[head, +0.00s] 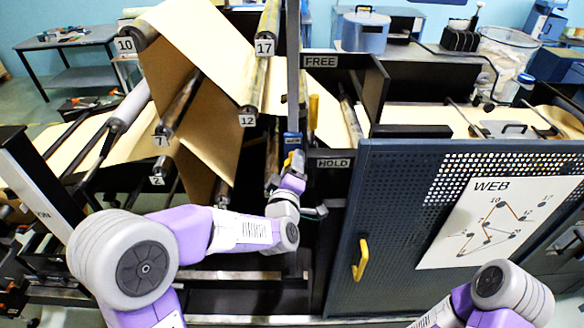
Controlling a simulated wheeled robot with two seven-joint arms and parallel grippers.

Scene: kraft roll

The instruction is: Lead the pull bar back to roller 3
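Brown kraft web (205,50) runs over and between several numbered rollers at the left of the machine. Labels 10 (125,44), 17 (264,47), 12 (248,120), 7 (161,141) and 2 (157,181) can be read; I see no label 3. My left gripper (293,162) is at the upright post, just below a blue block (292,139), beside a small yellow part. Whether its fingers are closed on anything is too small to tell. I cannot pick out the pull bar with certainty. My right arm shows at the bottom right; its gripper is out of view.
A dark blue perforated door (395,195) with a yellow handle (360,259) and a WEB diagram (497,222) stands right of the post. FREE (321,61) and HOLD (333,163) signs flank a yellow lever (313,111). A grey table (68,39) stands at the back left.

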